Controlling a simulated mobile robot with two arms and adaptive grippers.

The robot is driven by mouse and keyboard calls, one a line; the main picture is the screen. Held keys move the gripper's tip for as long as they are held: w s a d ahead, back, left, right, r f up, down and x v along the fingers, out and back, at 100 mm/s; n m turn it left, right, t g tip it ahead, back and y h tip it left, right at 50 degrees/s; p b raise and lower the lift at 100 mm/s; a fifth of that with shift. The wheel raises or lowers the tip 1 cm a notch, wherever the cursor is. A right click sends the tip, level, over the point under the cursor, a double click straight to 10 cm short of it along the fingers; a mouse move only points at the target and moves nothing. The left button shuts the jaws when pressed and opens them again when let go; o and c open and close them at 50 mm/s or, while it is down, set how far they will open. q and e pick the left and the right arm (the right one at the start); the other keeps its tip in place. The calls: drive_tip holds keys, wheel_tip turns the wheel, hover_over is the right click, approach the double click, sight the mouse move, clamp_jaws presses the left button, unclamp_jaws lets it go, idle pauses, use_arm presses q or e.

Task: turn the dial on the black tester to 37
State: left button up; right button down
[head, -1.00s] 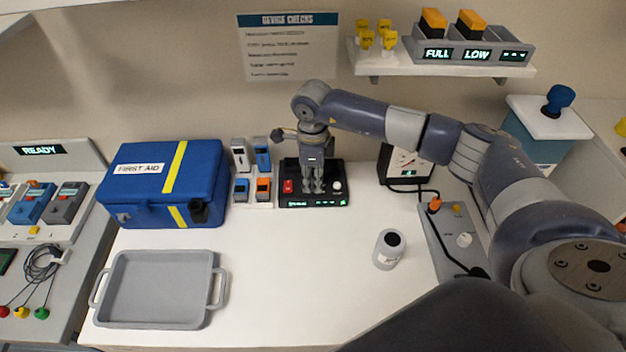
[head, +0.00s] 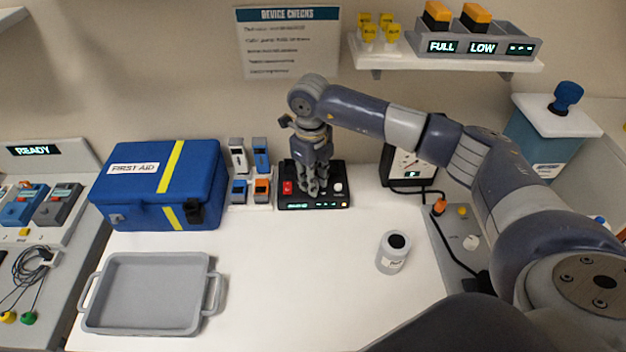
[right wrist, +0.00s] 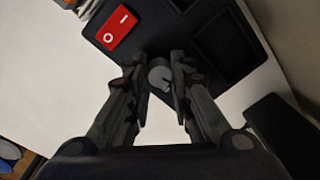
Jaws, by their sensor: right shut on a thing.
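The black tester (head: 342,200) stands at the back of the white table. It has a red switch (head: 287,187), a white knob (head: 338,187) at its right and a lit display (head: 300,206) along the front, too small to read. My right gripper (head: 313,191) points down over the tester's middle. In the right wrist view, its fingers (right wrist: 158,84) are shut on a round grey dial (right wrist: 159,76), beside the red switch (right wrist: 117,27). The dial is hidden by the fingers in the head view. My left gripper is not in view.
A blue first aid box (head: 140,190) and small devices on a stand (head: 239,190) are left of the tester. The table's centre is clear.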

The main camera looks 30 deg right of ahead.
drive_tip(key=shift+r, duration=0.1)
idle(0.3)
drive_tip(key=c, duration=1.4)
unclamp_jaws()
wheel_tip(320, 180, up, 12)
drive_tip(key=shift+a, duration=0.25)
drive_tip(key=shift+s, duration=0.1)
